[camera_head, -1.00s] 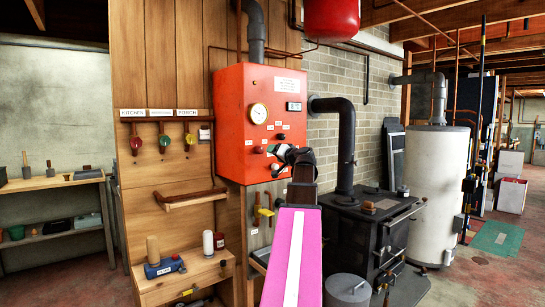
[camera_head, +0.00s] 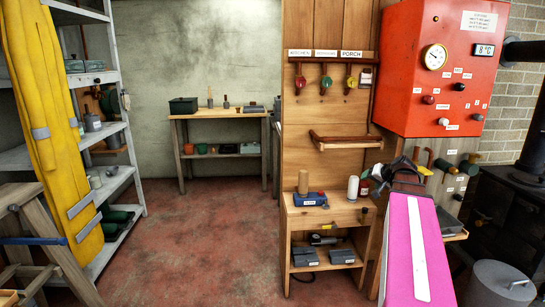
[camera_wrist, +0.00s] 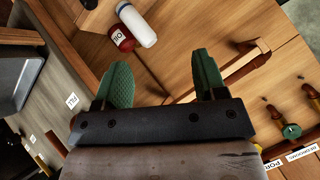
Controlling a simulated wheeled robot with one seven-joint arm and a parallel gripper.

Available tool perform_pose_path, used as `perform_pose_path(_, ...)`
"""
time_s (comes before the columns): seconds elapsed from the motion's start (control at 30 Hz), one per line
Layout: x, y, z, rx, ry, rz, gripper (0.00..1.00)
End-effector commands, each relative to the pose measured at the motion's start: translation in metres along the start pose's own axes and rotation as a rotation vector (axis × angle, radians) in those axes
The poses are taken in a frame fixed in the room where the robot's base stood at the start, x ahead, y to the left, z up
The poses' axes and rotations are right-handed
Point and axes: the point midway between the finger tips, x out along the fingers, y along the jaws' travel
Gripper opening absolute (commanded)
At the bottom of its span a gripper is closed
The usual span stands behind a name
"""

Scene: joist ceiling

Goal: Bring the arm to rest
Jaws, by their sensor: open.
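My gripper (camera_wrist: 163,80) shows in the wrist view with its two green finger pads spread wide apart. Nothing is held between them. Beyond the pads are the wooden panel (camera_wrist: 185,25), a white bottle (camera_wrist: 136,26) and a red oil can (camera_wrist: 120,38). In the head view my magenta arm, with its white stripe, rises from the lower right toward the wooden bench. The far end of the arm hides part of my gripper there. I cannot tell the exact gap between the gripper and the panel.
A small wooden bench (camera_head: 318,230) stands left of the arm. A grey shelf (camera_head: 125,150) and a yellow folded item (camera_head: 40,110) stand at the left. The red floor between is clear.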

Motion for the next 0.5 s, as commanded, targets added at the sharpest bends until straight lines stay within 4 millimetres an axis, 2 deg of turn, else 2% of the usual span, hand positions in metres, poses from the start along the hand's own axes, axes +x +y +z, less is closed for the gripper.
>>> perform_pose_path(0.03, 0.019, -0.006, 0.033, -0.012, -0.065, 0.02, 0.65)
perform_pose_path(0.2, 0.064, -0.017, 0.126, -0.061, -0.26, 0.109, 0.65)
perform_pose_path(0.33, 0.087, -0.023, 0.197, -0.11, -0.402, 0.187, 0.65)
perform_pose_path(0.5, 0.102, -0.026, 0.284, -0.189, -0.569, 0.301, 0.65)
